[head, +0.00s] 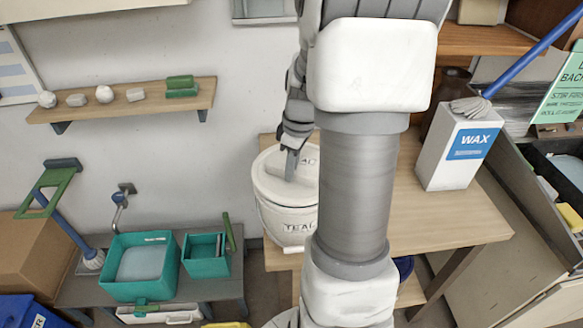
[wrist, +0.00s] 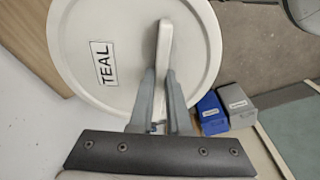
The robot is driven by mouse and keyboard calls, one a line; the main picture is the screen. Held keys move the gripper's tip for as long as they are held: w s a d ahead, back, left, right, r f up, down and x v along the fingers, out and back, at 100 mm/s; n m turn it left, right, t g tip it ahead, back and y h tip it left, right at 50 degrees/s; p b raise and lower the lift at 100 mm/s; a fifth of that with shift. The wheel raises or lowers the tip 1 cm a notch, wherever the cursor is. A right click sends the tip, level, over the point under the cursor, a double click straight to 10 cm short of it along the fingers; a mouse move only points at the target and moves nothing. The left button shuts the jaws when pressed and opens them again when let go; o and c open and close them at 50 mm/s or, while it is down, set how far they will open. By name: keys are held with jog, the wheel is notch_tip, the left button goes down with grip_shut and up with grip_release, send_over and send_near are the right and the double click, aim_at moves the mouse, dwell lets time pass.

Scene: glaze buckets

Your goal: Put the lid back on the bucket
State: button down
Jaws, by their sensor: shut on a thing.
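The white lid (head: 267,178), labelled TEAL, lies over the mouth of the white bucket (head: 284,216) on the wooden table's left side, behind my arm. In the wrist view the lid (wrist: 125,32) fills the upper middle, with its raised bar handle (wrist: 164,42) near its right part. My gripper (head: 291,168) is shut on this handle; its fingers (wrist: 161,78) show on both sides of it. The lid covers the bucket's mouth. I cannot tell whether it rests fully on the rim. My arm hides the right side of the lid and bucket.
A WAX container (head: 460,150) stands at the table's right, with the bare wooden tabletop (head: 440,212) in front of it. Teal tubs (head: 140,290) stand on a low bench at left. A wall shelf (head: 120,108) holds small pieces.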

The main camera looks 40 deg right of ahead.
jog(key=shift+f+b, duration=0.45)
jog(key=shift+b, duration=0.1)
dwell(0.8)
jog(key=c, duration=0.8)
grip_release()
jog(key=shift+o, duration=0.3)
jog(key=o, duration=0.4)
jog(key=shift+r, duration=0.1)
jog(key=shift+r+p, duration=2.45)
jog(key=shift+r, duration=1)
